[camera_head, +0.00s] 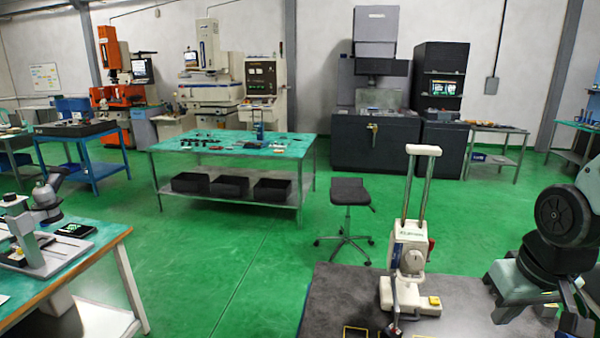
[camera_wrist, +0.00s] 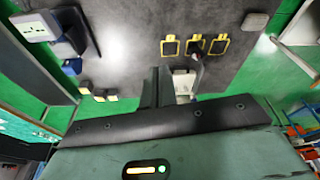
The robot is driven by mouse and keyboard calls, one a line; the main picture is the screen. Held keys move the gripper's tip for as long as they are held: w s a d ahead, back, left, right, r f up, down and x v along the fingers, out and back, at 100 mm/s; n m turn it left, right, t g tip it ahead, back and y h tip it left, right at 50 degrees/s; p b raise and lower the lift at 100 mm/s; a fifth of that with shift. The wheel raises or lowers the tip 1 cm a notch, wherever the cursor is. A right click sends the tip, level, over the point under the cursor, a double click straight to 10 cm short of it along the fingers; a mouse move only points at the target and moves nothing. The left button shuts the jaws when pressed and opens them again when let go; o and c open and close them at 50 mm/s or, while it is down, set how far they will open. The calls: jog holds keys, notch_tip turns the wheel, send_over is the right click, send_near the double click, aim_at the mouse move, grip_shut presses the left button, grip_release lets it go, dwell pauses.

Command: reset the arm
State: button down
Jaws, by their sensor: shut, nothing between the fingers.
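My gripper (camera_wrist: 157,86) shows in the wrist view. Its two dark fingers are together with nothing between them, above a dark grey tabletop (camera_wrist: 125,50). In the head view my arm is folded at the right edge, beside the same dark bench (camera_head: 335,295); the fingertips cannot be made out clearly there. A white bench device (camera_head: 411,250) with two upright posts and a top bar stands on that bench, left of my arm and apart from its upper part.
Yellow-framed squares (camera_wrist: 170,46) mark the bench top, with a pale block (camera_wrist: 183,82) close to my fingers. A black stool (camera_head: 350,192) stands behind the bench. A wooden-edged table with a microscope (camera_head: 45,215) is at left. Green floor (camera_head: 225,265) between them is clear.

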jog(key=s+a+f+n+g+b, duration=0.1)
jog(key=s+a+f+n+b, duration=0.2)
jog(key=s+a, duration=0.4)
jog(key=s+a+f+n+g+b, duration=0.1)
jog(key=s+a+f+n+b, duration=0.3)
jog(key=a, duration=0.7)
jog(key=s+b, duration=0.2)
jog(key=s, duration=0.1)
jog(key=shift+n+g+y, duration=0.3)
jog(key=shift+n+g, duration=0.1)
